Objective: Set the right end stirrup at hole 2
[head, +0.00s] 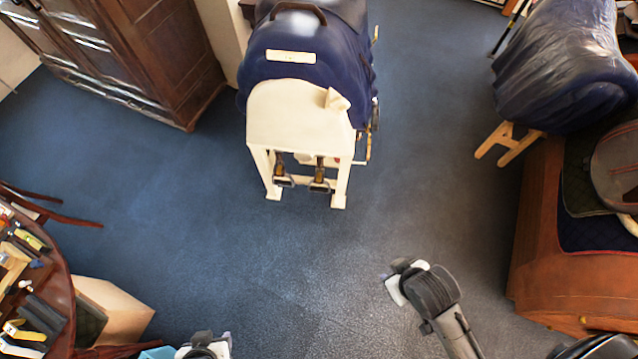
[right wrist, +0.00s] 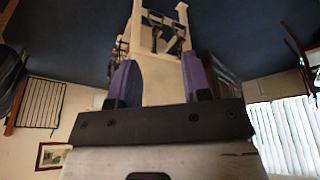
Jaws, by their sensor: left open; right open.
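Two dark stirrups on short brown leathers hang at the near end of the cream stand (head: 290,118). The right end stirrup (head: 319,186) hangs beside the left end stirrup (head: 283,181). The leather holes are too small to tell. My right gripper (head: 398,280) is open and empty, well below and right of the stand in the head view. In the right wrist view its spread fingers (right wrist: 158,62) frame the upside-down stand (right wrist: 162,75), with the stirrups small beyond. My left gripper (head: 206,342) is open at the bottom edge, partly cut off, apart from the stirrups.
A dark blue cover (head: 300,40) lies over the stand's top. More tack hangs on its right side. A round table (head: 58,275) with tools is at left, a wooden cabinet (head: 150,60) at upper left, a brown chest (head: 545,240) at right. The blue floor between is clear.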

